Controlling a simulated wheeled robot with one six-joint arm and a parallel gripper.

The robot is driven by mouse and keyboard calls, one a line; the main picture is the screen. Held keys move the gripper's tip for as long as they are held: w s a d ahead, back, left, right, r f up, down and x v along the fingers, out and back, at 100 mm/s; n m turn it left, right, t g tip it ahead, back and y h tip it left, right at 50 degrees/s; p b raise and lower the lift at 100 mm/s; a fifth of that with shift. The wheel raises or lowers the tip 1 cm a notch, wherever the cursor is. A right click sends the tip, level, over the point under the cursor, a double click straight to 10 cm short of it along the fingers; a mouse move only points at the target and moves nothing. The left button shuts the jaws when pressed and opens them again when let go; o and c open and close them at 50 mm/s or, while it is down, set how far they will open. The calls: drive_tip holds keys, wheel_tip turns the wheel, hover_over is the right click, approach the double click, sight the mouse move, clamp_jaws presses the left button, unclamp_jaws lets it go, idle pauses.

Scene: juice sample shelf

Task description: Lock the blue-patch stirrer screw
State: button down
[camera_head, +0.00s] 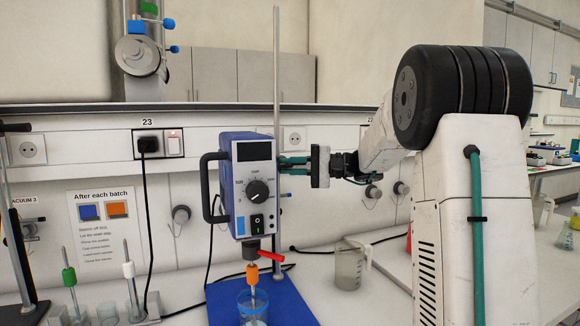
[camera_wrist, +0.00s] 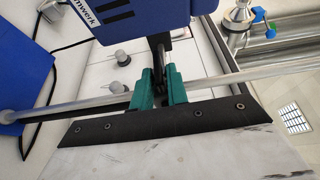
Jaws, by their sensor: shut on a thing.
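The blue stirrer (camera_head: 250,180) hangs on an upright metal rod (camera_head: 277,100), with a light blue patch (camera_head: 240,225) low on its front. Its blue housing also shows at the top of the wrist view (camera_wrist: 85,20).
An orange-collared stirring shaft (camera_head: 252,275) goes down into a beaker (camera_head: 252,307) on the blue base (camera_head: 285,300). A red lever (camera_head: 270,256) sticks out below the housing. A glass jug (camera_head: 350,267) stands to the right. Spare shafts with green and white collars stand at left.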

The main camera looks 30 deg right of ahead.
idle(0.5)
drive_tip(key=c, duration=1.4)
unclamp_jaws()
drive_tip(key=v, duration=0.7)
drive_tip(key=shift+s+d+f, duration=0.15)
drive_tip(key=shift+s+d, duration=0.1)
drive_tip(key=shift+d, duration=0.05)
